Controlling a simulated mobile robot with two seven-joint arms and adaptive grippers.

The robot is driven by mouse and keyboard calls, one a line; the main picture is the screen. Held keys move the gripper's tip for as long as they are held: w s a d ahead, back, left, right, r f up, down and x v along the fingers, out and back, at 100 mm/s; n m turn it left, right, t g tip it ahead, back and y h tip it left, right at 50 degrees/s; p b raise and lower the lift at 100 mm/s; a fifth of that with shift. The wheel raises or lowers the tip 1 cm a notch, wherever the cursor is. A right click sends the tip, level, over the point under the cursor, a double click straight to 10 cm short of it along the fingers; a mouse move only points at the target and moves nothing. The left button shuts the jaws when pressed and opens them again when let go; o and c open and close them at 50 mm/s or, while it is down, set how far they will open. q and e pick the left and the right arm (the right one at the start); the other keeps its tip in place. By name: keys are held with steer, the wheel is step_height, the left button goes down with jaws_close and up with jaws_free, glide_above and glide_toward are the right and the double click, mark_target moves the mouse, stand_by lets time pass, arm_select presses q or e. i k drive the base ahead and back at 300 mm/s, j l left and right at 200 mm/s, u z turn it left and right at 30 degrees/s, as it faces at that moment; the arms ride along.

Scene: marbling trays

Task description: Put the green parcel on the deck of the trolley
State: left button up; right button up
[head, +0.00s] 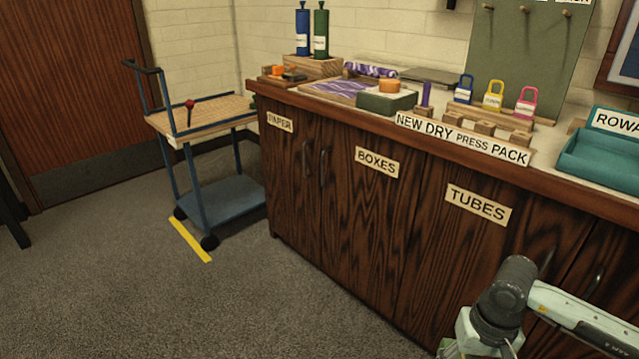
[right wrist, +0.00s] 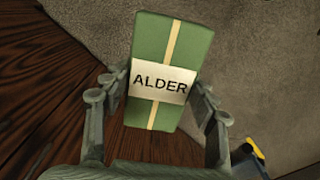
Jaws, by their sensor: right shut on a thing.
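The green parcel (right wrist: 150,105), with a cream band and a label reading ALDER, is in my right gripper (right wrist: 158,92) in the right wrist view. The jaws are shut on it, one finger on each side. In the head view my right arm comes in at the bottom right, and its gripper is mostly cut off by the lower edge. The trolley (head: 192,180) stands at the left, with a wooden top deck (head: 222,112), a blue frame and a lower blue shelf. A red-topped lever stands at the deck's near side. My left gripper is not in view.
A long dark wooden cabinet (head: 335,225) runs from beside the trolley to the right, its counter holding bottles, trays and padlocks. A yellow floor strip (head: 190,240) lies before the trolley. The grey carpet (head: 130,300) in front is clear. A wooden door (head: 70,80) is behind left.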

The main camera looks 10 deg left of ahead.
mark_target(184, 122)
steer(key=i+j+u, duration=0.9)
steer(key=i, duration=0.25)
steer(key=i+j, duration=0.25)
steer(key=i, duration=0.15)
steer(key=i+j+u, duration=0.15)
steer(key=i, duration=0.2)
